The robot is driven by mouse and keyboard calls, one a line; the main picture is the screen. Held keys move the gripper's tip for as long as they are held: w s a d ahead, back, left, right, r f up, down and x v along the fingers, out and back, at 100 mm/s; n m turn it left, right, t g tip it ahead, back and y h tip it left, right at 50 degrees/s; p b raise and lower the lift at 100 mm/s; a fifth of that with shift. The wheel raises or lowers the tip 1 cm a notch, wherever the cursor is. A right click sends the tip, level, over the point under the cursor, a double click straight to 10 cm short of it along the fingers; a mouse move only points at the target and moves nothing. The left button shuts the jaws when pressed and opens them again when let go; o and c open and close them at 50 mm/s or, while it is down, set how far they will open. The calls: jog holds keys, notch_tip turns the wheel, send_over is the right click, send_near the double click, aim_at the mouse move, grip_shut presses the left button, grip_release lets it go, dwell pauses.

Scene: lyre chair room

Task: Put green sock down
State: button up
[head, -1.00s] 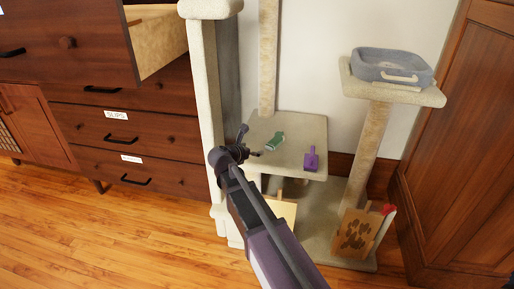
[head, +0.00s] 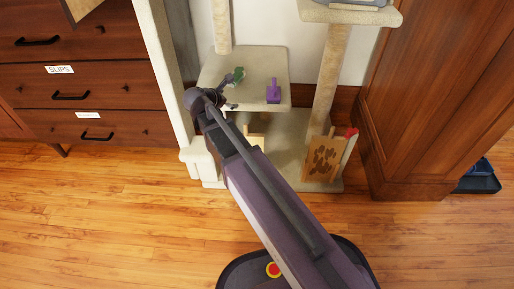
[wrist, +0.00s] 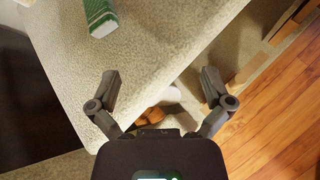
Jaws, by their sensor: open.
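The green sock (head: 238,73) lies on the carpeted middle platform (head: 270,62) of a cat tree, near its left side. In the wrist view the green sock (wrist: 100,14), green with a pale end, is at the top left, partly cut off by the frame. My gripper (head: 228,101) is at the platform's front left edge, just in front of the sock. In the wrist view my gripper (wrist: 160,76) has its fingers spread with nothing between them, over the platform's edge and apart from the sock.
A purple object (head: 273,94) stands on the platform, right of the sock. A spotted wooden board (head: 323,157) leans on the cat tree's base. Cat tree posts (head: 326,80) rise around the platform. Dark drawers (head: 70,95) stand left, a wooden cabinet (head: 415,90) right.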

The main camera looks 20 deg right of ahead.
jog(key=s+d+f+m+g+y, duration=0.3)
jog(key=s+f+m+y, duration=0.1)
jog(key=s+m, duration=0.6)
jog(key=s+d+f+m+g+y, duration=0.3)
jog(key=s+f+m+g+y, duration=0.1)
jog(key=s+m, duration=0.7)
jog(key=shift+s+m+g, duration=0.15)
jog(key=shift+m+g, duration=0.15)
jog(key=shift+m, duration=0.3)
